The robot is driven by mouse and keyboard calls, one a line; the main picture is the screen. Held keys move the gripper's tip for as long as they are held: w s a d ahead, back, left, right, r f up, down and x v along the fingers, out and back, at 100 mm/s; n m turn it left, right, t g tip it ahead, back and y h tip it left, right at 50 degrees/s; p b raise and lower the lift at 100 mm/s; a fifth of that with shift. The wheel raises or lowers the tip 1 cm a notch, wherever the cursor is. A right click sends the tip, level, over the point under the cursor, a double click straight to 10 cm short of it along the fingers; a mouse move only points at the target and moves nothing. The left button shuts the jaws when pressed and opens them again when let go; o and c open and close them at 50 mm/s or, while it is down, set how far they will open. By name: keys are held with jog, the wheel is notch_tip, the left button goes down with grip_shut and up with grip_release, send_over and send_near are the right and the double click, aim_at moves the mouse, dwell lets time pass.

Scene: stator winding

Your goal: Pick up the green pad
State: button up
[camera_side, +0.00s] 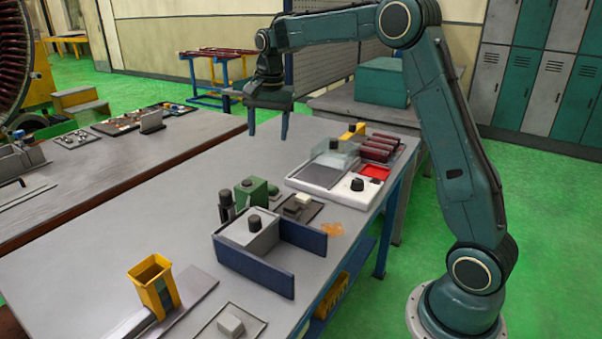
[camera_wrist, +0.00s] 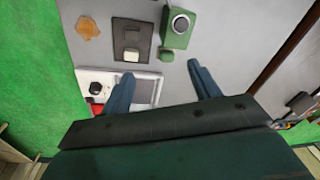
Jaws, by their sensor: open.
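A small green pad (camera_side: 273,189) lies on the grey table beside a green block (camera_side: 252,194). In the wrist view the pad (camera_wrist: 166,55) shows just below the green block (camera_wrist: 178,30), which carries a round dark-centred knob. My gripper (camera_side: 268,136) is open and empty, pointing down above the table, beyond the pad in the side view. In the wrist view its two fingers are spread apart (camera_wrist: 160,72), and the pad lies in the picture between and slightly past the fingertips.
A dark plate with a cream block (camera_side: 297,204) lies beside the green block. Blue walls (camera_side: 253,270) and a grey box with a black knob (camera_side: 248,233) stand in front. A white tray (camera_side: 340,190) with red and grey sections is to the right.

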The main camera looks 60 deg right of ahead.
jog(key=w+d+f+m+g, duration=0.1)
jog(key=w+d+f+m, duration=0.3)
jog(key=w+d+f, duration=0.4)
send_over(271, 191)
jog(key=w, duration=0.1)
jog(key=shift+w+d+f, duration=0.1)
jog(key=shift+d+f, duration=0.05)
jog(key=shift+f, duration=2.35)
jog(key=shift+w+d+f, duration=0.1)
jog(key=shift+d+f, duration=0.05)
jog(key=shift+f, duration=2.35)
jog(key=shift+f, duration=2.6)
jog(key=c, duration=0.8)
jog(key=shift+o, duration=0.2)
jog(key=shift+r, duration=0.2)
